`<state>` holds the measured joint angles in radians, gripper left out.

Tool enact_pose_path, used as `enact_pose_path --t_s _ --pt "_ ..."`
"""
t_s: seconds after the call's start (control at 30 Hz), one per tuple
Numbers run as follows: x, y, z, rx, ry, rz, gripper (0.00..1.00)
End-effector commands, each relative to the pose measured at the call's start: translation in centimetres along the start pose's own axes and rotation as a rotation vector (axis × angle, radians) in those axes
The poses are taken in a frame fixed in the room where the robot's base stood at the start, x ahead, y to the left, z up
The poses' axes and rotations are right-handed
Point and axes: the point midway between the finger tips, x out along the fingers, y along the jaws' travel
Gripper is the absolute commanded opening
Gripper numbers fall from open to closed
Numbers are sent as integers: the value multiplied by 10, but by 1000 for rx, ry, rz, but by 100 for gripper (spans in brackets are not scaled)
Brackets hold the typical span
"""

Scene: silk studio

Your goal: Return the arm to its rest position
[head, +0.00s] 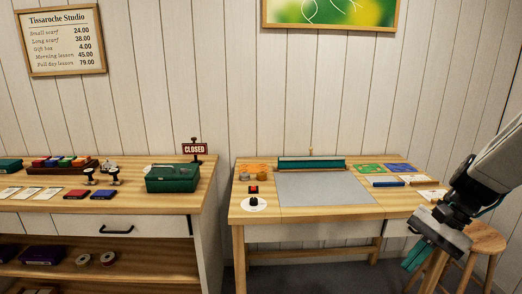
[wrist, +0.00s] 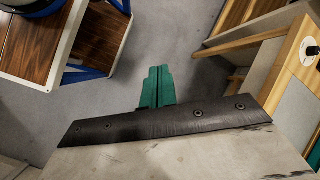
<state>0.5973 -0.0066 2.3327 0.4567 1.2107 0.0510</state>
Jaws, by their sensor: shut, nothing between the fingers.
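My gripper (head: 409,265) is at the right of the head view, at the end of my arm. It hangs in front of the right end of the work table (head: 300,213) and beside a wooden stool (head: 487,239). Its green fingers point down and to the left. In the wrist view the green fingers (wrist: 158,70) lie together, shut and empty, with grey floor beyond them.
A counter (head: 130,204) at the left bears a green box (head: 172,178), a closed sign (head: 194,148) and small goods. The work table carries a grey mat (head: 325,188). Grey floor (wrist: 200,30) is free beneath the fingers. Furniture edges flank it in the wrist view.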

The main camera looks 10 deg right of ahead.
Motion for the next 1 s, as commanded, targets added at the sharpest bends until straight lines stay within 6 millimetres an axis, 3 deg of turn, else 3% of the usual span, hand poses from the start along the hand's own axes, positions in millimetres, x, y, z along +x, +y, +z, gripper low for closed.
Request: enact_pose_path --t_s 0.03,0.2,0.5,0.7,1.0 --pt "-1 0 23 -88 26 65 0" --pt "-5 11 80 -351 109 268 0" --pt "-14 26 150 -730 302 474 0" --pt "-18 16 179 -874 384 451 0" --pt "-17 14 184 -904 387 449 0"
